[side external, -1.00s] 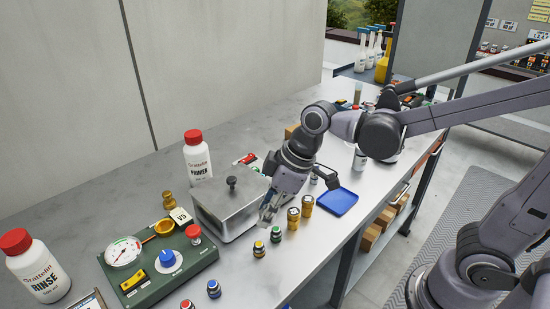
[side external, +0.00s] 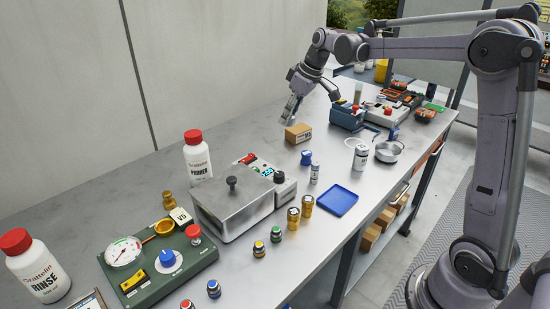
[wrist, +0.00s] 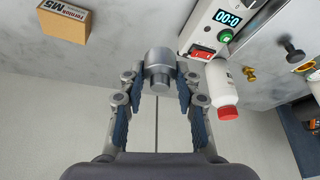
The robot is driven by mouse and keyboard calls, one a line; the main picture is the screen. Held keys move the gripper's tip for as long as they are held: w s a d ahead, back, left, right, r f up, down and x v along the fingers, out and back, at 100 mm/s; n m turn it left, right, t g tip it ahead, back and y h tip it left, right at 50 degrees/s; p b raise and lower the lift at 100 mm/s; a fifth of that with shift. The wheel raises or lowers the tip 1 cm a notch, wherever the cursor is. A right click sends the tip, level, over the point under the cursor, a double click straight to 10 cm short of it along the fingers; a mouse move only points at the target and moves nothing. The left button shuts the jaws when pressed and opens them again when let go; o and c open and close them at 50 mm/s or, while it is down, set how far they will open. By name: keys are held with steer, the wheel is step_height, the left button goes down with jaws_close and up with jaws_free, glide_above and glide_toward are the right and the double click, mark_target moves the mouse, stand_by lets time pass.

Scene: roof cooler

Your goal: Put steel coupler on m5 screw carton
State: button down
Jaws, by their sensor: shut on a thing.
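The steel coupler (wrist: 158,70) is a short grey metal cylinder with a narrower end, seen in the wrist view between my finger pads. My gripper (wrist: 155,92) is shut on it; the gripper (side external: 289,112) also shows in the side external view, raised above the back of the bench. The coupler is too small to make out clearly there. The M5 screw carton (side external: 298,132) is a small brown cardboard box on the bench, just below and right of my fingertips. In the wrist view the carton (wrist: 64,22) lies at upper left, apart from the coupler, with nothing visible on top.
A steel lidded bath (side external: 233,206) with a control box and a white primer bottle (side external: 198,158) stand nearer the camera. A blue jar (side external: 307,157), a grey can (side external: 315,173) and a blue tray (side external: 338,200) are right of them. Blue equipment (side external: 346,117) stands right of the carton.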

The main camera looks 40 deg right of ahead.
steer(key=w+d+m+h, duration=0.1)
steer(key=d+m, duration=0.2)
steer(key=d, duration=2)
glide_above(295, 127)
steer(key=s, duration=0.2)
steer(key=f, duration=0.7)
steer(key=shift+w+d+f, duration=0.1)
steer(key=shift+w+f, duration=0.1)
steer(key=shift+f, duration=2)
steer(key=shift+f, duration=0.2)
steer(key=c, duration=1)
jaws_free()
steer(key=shift+o, duration=0.2)
steer(key=shift+r, duration=0.1)
